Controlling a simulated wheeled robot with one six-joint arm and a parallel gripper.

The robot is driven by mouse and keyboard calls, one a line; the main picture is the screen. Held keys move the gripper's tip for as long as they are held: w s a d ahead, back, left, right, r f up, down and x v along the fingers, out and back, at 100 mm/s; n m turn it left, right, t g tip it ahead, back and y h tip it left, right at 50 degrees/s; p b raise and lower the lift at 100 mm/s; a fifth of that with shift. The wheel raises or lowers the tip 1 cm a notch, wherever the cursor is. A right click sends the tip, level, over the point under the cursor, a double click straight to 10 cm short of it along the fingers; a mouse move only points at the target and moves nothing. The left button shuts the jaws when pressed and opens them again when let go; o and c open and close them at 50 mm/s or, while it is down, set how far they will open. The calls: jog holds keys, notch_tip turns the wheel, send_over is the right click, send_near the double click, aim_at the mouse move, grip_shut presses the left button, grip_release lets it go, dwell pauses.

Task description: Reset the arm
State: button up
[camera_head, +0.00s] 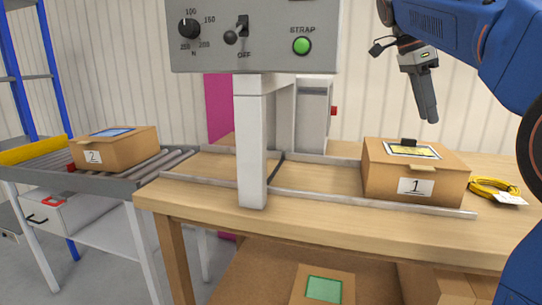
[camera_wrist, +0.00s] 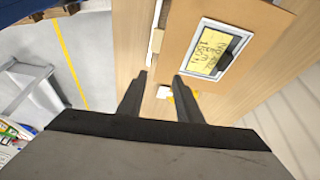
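My gripper (camera_head: 429,119) hangs in the air at the upper right of the head view, above and beyond the box marked 1 (camera_head: 415,187), its fingers pointing down. In the wrist view my gripper (camera_wrist: 161,75) shows two dark fingers with a gap between them and nothing held. The cardboard box marked 1 sits on the wooden table at the right. A framed yellow label (camera_head: 412,150) and a small black thing (camera_head: 409,142) are on its top. In the wrist view, the label (camera_wrist: 207,50) lies beyond the right fingertip.
A grey strapping machine (camera_head: 255,50) with a green button stands over the wooden table (camera_head: 330,229). Metal rails run along the tabletop. A yellow cable coil (camera_head: 491,188) with a white tag lies right of box 1. Box 2 (camera_head: 115,150) sits on the roller conveyor (camera_head: 178,160) at left.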

jog(key=s+a+f+n+t+y, duration=0.1)
jog(key=s+a+f+n+t, duration=0.1)
jog(key=s+f+n, duration=0.4)
jog(key=s+a+f+n+t+y, duration=0.1)
jog(key=s+a+f+n, duration=0.3)
jog(key=f, duration=1.4)
jog(key=s+a+f+n+t+y, duration=0.2)
jog(key=s+f+n, duration=0.8)
jog(key=s, duration=0.6)
notch_tip(320, 180, down, 2)
jog(key=shift+s+a+f+t, duration=0.1)
jog(key=shift+s+a+t, duration=0.25)
jog(key=shift+a, duration=0.25)
